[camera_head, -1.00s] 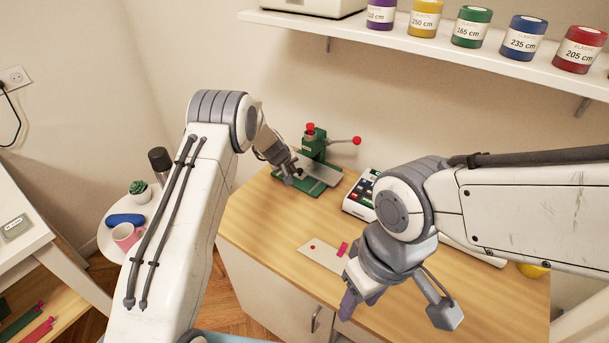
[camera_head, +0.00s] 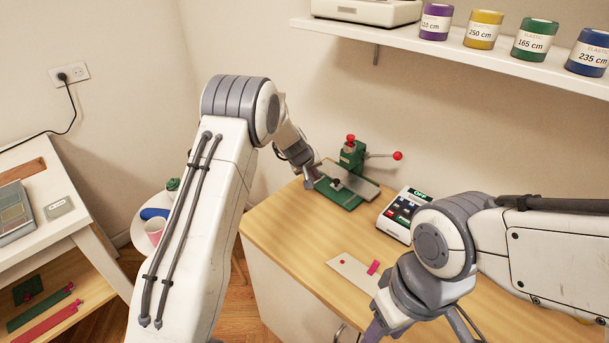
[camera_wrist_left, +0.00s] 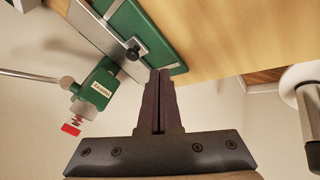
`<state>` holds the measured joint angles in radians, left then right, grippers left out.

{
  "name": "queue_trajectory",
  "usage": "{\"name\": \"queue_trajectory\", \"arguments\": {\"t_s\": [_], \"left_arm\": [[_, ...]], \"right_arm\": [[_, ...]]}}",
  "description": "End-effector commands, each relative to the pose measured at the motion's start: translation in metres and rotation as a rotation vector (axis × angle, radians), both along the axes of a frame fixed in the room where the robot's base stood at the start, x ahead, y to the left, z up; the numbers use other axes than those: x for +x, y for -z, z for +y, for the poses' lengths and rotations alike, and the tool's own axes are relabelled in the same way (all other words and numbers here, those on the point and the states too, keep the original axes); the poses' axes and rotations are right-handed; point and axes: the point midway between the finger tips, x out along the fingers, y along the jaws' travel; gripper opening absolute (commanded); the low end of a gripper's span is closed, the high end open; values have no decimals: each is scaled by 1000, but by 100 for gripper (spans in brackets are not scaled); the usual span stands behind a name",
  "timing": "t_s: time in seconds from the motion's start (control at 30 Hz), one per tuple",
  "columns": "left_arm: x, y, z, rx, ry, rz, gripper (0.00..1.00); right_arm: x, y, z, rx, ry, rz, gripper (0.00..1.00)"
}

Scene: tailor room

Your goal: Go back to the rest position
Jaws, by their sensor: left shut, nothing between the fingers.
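My left gripper (camera_head: 312,181) is shut and empty. It hangs at the left end of the green hand press (camera_head: 352,156), which has red knobs, over the workbench (camera_head: 290,225). In the left wrist view the two dark fingers (camera_wrist_left: 159,78) are together, close to the press's green base plate (camera_wrist_left: 135,25); I cannot tell whether they touch it. My right gripper (camera_head: 376,328) hangs low in front of the bench, partly cut off by the lower picture edge, so its opening is unclear.
A keypad device (camera_head: 403,214) and a white strip with pink marks (camera_head: 354,270) lie on the bench. A shelf (camera_head: 450,50) with elastic spools is above. A small round table (camera_head: 143,232) with a pink cup (camera_head: 154,230) and a side shelf unit (camera_head: 85,215) are at the left.

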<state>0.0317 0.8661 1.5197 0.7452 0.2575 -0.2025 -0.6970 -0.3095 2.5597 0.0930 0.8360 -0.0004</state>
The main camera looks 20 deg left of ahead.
Motion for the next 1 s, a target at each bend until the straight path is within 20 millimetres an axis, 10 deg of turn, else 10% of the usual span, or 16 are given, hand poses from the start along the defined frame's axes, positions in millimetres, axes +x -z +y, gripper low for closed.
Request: {"name": "queue_trajectory", "arguments": {"t_s": [0.4, 0.57, 0.8, 1.0], "left_arm": [[-33, -52, 7, 0, 5, 1, 0], [-59, -70, -28, 9, 97, 24, 0], [-189, -114, -131, 72, 462, 134, 0], [-335, -133, -162, 189, 793, 243, 0]], "right_arm": [[0, 7, 0, 0, 0, 0, 48], [0, 7, 0, 0, 0, 0, 48], [0, 7, 0, 0, 0, 0, 48], [0, 7, 0, 0, 0, 0, 48]]}}
